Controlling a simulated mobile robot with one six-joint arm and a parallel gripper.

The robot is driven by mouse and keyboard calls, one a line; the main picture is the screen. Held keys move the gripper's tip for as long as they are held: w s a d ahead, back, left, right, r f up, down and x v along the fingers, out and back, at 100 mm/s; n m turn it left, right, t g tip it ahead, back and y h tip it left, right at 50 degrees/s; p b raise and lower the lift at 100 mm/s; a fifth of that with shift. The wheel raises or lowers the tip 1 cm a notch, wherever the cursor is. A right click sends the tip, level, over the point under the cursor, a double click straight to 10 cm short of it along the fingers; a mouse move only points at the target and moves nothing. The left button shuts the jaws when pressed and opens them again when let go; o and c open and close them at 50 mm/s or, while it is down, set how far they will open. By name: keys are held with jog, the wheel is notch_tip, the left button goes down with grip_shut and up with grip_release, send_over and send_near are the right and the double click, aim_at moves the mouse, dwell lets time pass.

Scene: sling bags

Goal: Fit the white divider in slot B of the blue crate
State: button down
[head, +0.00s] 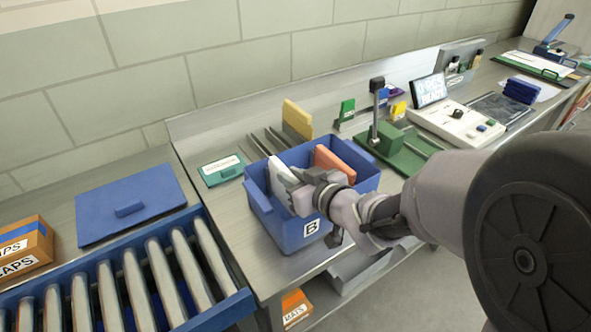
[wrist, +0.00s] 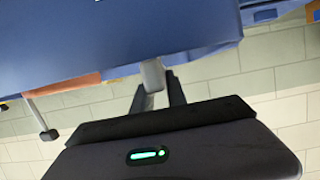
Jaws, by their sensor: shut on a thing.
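The blue crate (head: 281,229) stands on the metal bench, with a white label marked B (head: 311,227) on its front. The white divider (head: 281,176) is in the left part of the crate, slightly tilted in the picture, its lower part hidden by the crate wall. My gripper (head: 297,190) is shut on the white divider at the crate's front side. An orange divider (head: 335,163) sits in the right part of the crate. In the wrist view, the blue crate (wrist: 120,30) fills the top and my gripper (wrist: 157,80) reaches its edge. The slots and the divider's bottom edge are hidden.
A yellow panel (head: 297,117) stands in a dark rack behind the crate. A green-labelled card (head: 222,169) lies to the left. A green stand (head: 392,155) is to the right. A roller conveyor (head: 140,275) and blue lid (head: 130,208) are at left.

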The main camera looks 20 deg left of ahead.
jog(key=shift+f+b, duration=0.85)
jog(key=shift+f, duration=0.15)
jog(key=c, duration=1.3)
grip_release()
jog(key=shift+o, duration=0.2)
